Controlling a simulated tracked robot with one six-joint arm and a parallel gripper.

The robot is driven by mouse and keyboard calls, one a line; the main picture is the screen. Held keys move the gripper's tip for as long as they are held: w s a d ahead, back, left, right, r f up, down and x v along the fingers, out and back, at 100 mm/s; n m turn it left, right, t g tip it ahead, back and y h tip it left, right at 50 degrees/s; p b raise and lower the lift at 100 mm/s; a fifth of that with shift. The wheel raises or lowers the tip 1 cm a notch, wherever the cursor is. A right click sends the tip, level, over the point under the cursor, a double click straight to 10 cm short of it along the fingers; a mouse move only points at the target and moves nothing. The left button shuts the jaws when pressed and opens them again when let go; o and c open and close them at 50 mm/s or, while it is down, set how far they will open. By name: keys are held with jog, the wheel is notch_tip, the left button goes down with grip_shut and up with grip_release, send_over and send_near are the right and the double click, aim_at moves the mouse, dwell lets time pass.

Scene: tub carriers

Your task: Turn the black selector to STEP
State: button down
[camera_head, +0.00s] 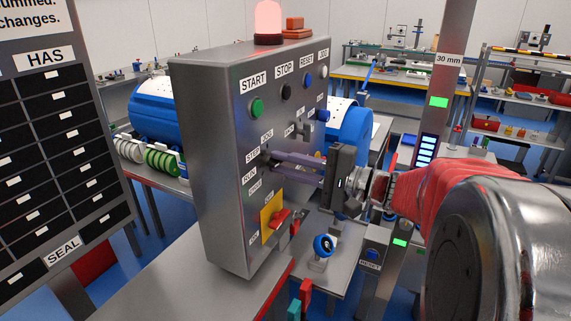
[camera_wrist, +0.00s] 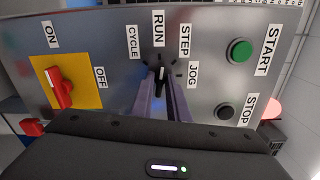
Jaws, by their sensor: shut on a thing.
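The black selector (camera_wrist: 161,72) is on the grey control panel (camera_head: 212,150), below an arc of labels reading CYCLE, RUN, STEP and JOG in the wrist view. Its pale pointer mark appears to point up toward RUN, left of the STEP label (camera_wrist: 184,40). My gripper (camera_wrist: 161,82) is shut on the selector, one purple finger on each side. In the head view my gripper (camera_head: 271,161) reaches the panel from the right, beside the STEP label (camera_head: 253,156), and its fingers mostly hide the selector.
A green START button (camera_head: 257,107) and black STOP button (camera_head: 286,92) sit above on the panel. A red switch on a yellow plate (camera_head: 266,213) is below my fingers. A blue-topped knob (camera_head: 323,245) stands below my wrist.

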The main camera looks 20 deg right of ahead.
jog(key=m, duration=0.7)
jog(key=shift+f, duration=0.25)
dwell(0.4)
jog(key=c, duration=1.7)
grip_release()
jog(key=shift+r, duration=0.1)
jog(key=v, duration=1.3)
jog(key=shift+s+d, duration=0.25)
